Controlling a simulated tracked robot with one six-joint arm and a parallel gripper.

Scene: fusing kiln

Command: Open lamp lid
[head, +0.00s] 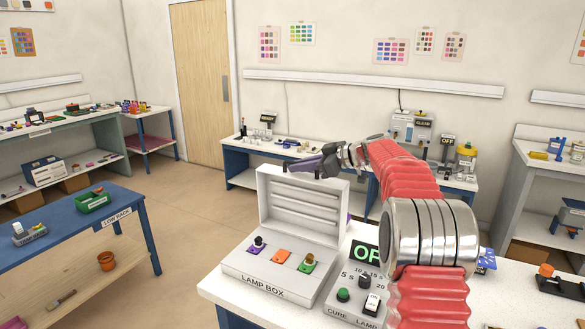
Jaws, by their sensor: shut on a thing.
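The lamp box (235,266) stands on the white-topped bench in front, with "LAMP BOX" on its front face. Its white lid (262,205) stands raised at the back of the box, close to upright, with its ribbed inner side facing me. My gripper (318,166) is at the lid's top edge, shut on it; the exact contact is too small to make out. Inside the open box lie a purple, an orange and a green tile (308,265). Small dark-and-tan pieces sit on the purple and green ones.
A control panel (338,312) with a green button, knob and switch stands right of the box. Its lit green sign is partly hidden by my red-sleeved arm. A blue table (70,222) is at left, a back bench (238,149) behind. Floor between them is clear.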

